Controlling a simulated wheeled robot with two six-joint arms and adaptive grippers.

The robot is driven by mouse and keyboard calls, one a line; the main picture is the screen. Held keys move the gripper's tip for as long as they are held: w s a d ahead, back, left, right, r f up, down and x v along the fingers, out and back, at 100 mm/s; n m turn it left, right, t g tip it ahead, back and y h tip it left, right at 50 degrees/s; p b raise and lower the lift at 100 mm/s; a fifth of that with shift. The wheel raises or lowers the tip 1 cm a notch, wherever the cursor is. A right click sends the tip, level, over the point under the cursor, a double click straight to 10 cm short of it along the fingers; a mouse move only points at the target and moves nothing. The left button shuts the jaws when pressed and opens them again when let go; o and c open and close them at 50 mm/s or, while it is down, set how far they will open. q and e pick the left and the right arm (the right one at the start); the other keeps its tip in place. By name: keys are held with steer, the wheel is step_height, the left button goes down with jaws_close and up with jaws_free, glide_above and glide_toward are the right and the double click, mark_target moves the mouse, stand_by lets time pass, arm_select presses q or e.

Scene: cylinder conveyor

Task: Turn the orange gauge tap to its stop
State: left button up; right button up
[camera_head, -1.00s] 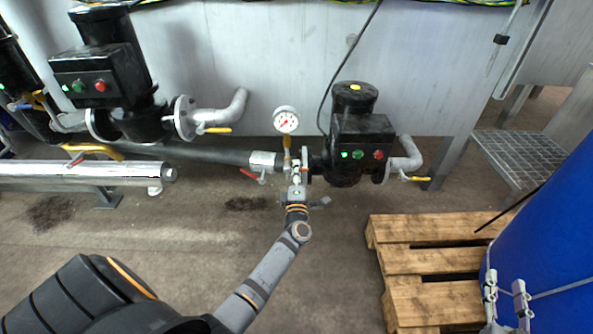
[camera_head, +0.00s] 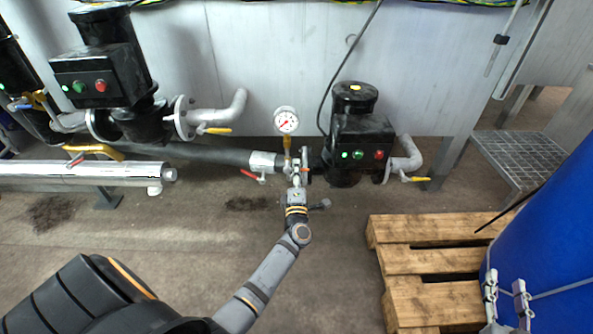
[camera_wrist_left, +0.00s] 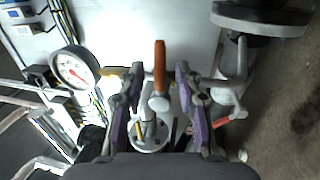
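The orange gauge tap (camera_wrist_left: 160,66) shows in the left wrist view as an upright orange lever on a grey fitting. The round white pressure gauge (camera_wrist_left: 75,69) is to its left; it also stands above the pipe in the head view (camera_head: 286,120). My left gripper (camera_head: 298,170) is at the pipe just below the gauge. In the wrist view its purple-padded fingers (camera_wrist_left: 155,95) are apart, with the lever between them and a visible gap on each side. In the head view the gripper largely hides the tap. My right gripper (camera_head: 506,299) has its fingers apart, empty, at the bottom right.
A black pump (camera_head: 358,140) is right of the gauge, and a larger one (camera_head: 105,75) at left. A red-handled valve (camera_head: 250,174) lies just left of my left gripper. A wooden pallet (camera_head: 430,262) and blue drum (camera_head: 545,235) are at right. The floor ahead is mostly clear.

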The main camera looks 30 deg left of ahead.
arm_select(q)
steer(key=v, duration=1.1)
steer(key=shift+s, duration=0.25)
steer(key=shift+d, duration=0.1)
